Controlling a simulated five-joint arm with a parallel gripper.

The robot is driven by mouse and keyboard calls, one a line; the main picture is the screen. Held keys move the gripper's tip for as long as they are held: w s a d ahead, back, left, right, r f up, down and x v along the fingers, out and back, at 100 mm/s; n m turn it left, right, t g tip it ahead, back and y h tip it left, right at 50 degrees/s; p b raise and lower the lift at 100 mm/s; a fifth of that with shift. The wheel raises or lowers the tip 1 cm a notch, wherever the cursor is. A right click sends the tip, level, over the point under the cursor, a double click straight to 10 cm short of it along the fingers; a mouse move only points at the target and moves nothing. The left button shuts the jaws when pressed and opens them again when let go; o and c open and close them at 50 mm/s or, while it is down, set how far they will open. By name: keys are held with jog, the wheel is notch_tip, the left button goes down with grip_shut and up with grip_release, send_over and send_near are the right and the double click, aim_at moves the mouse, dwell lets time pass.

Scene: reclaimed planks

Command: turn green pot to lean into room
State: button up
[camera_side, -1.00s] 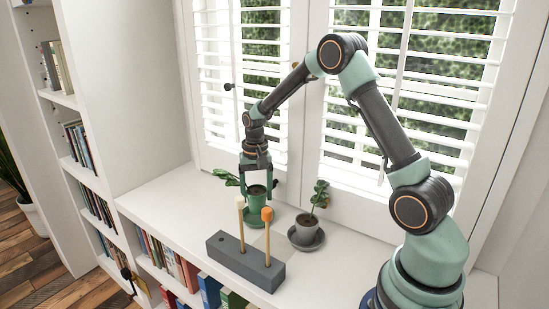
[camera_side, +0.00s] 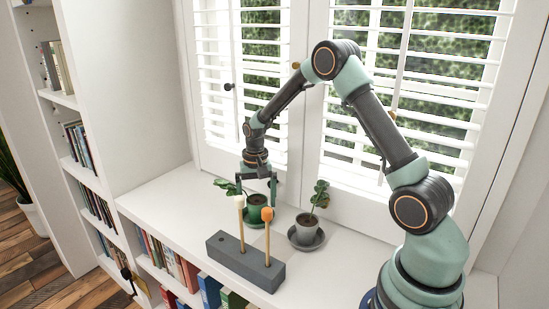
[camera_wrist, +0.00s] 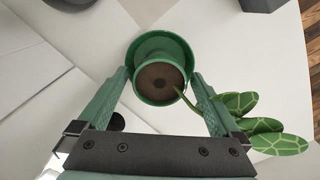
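The green pot (camera_side: 257,204) stands in its green saucer (camera_side: 252,222) on the white sill. In the wrist view the pot (camera_wrist: 157,84) shows from above, dark soil inside, the saucer (camera_wrist: 160,42) ringing it. The plant's leaves (camera_side: 228,187) lean left in the side view. In the wrist view the leaves (camera_wrist: 275,125) spread to the right, outside my right-hand finger. My gripper (camera_side: 257,190) is above the pot. Its fingers (camera_wrist: 161,76) are spread on either side with a gap to the pot wall, so it is open and empty.
A grey pot (camera_side: 306,223) with a small plant stands on a grey saucer to the right. In front is a grey block (camera_side: 245,262) holding a white-tipped stick (camera_side: 241,220) and an orange-tipped stick (camera_side: 267,235). The shuttered window is close behind. The sill's left part is clear.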

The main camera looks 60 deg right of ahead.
notch_tip(320, 180, up, 11)
jog(key=s+a+r+n+t, duration=0.35)
jog(key=s+a+r, duration=0.35)
jog(key=r, duration=0.3)
jog(key=s+a+n+t, duration=0.2)
jog(key=s+a+n, duration=0.3)
jog(key=s, duration=0.4)
jog(key=shift+a, duration=0.3)
jog(key=shift+w, duration=0.15)
